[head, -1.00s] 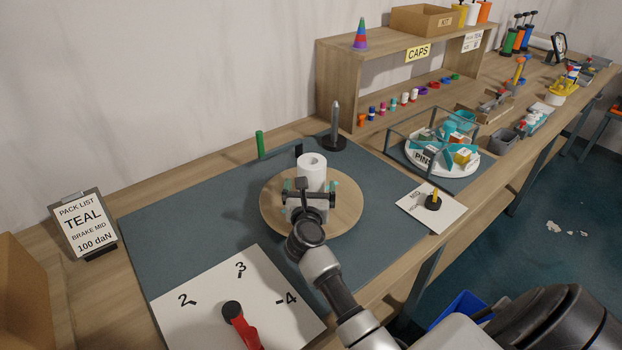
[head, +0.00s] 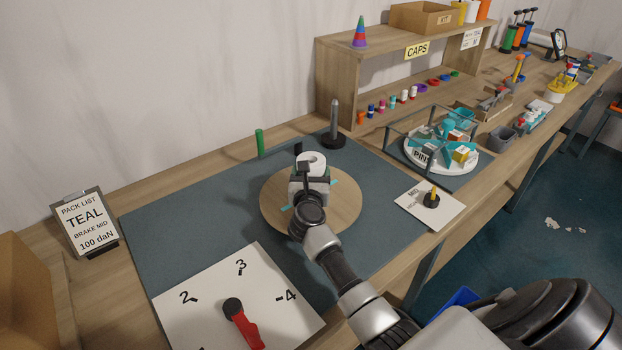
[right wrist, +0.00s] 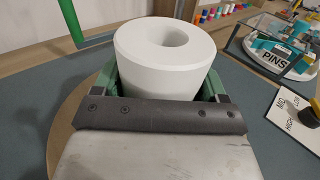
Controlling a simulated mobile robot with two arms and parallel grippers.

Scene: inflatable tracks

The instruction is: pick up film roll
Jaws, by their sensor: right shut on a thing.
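The film roll (head: 311,160) is a white upright cylinder with a hole down its middle. It is at the round wooden disc (head: 341,215) on the blue-grey mat; the gripper hides its lower part in the head view. My right gripper (head: 311,185) is around the roll and shut on it. In the right wrist view the roll (right wrist: 165,50) stands between the green fingers, close to the gripper's dark front bar. I cannot tell whether its base touches the disc. My left gripper is not in view.
A grey metal peg (head: 334,122) and a green post (head: 260,143) stand behind the disc. A dial board with a red lever (head: 243,325) lies in front. A pin tray (head: 442,155) and small white card (head: 416,212) are at right.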

